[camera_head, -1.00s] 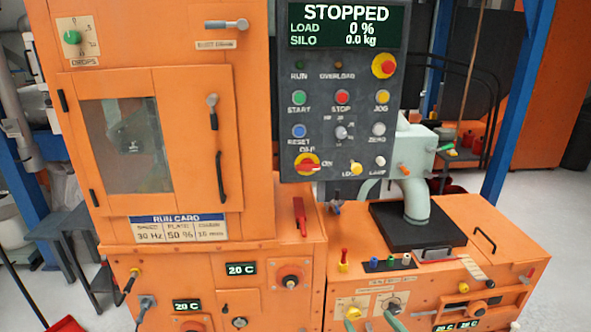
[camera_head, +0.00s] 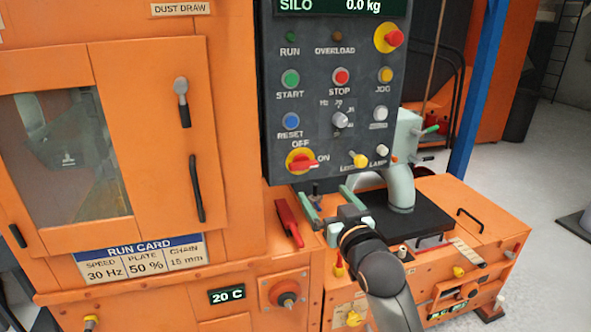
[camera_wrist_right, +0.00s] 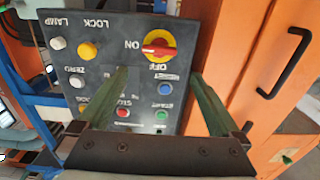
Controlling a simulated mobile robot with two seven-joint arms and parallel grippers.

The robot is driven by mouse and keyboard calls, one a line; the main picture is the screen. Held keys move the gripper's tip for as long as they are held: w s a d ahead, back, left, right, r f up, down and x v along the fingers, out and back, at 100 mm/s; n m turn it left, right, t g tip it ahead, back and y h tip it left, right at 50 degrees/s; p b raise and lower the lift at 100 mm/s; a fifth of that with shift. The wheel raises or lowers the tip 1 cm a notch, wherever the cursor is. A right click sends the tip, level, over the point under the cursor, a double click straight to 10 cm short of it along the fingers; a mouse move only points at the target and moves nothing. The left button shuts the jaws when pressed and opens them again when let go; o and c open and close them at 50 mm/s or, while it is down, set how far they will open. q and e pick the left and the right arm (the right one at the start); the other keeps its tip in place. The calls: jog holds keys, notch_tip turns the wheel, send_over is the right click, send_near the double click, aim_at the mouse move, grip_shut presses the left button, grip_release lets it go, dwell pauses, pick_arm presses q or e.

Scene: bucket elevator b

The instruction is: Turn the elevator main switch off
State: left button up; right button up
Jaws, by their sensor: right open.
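The elevator main switch (camera_head: 302,161) is a red handle on a yellow disc at the lower left of the dark control panel (camera_head: 325,100). Its handle points right, towards the ON label; OFF is printed above it. In the right wrist view the switch (camera_wrist_right: 158,47) shows upside down, beyond the fingers. My right gripper (camera_head: 322,192) is open and empty, below and slightly right of the switch, apart from it. In the wrist view the switch lies between the lines of its two green fingers (camera_wrist_right: 160,76). My left gripper is out of view.
A yellow LOCK knob (camera_head: 360,160) and a white LAMP knob (camera_head: 383,151) sit right of the switch. A red lever (camera_head: 289,222) stands below left. The orange cabinet door with a dark handle (camera_head: 196,188) is to the left.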

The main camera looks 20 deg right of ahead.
aim_at(305, 168)
jog(key=w, duration=1.2)
jog(key=shift+w+a, duration=0.15)
jog(key=shift+a, duration=0.05)
jog(key=shift+c, duration=0.2)
jog(key=c, duration=1)
jog(key=shift+o, duration=0.2)
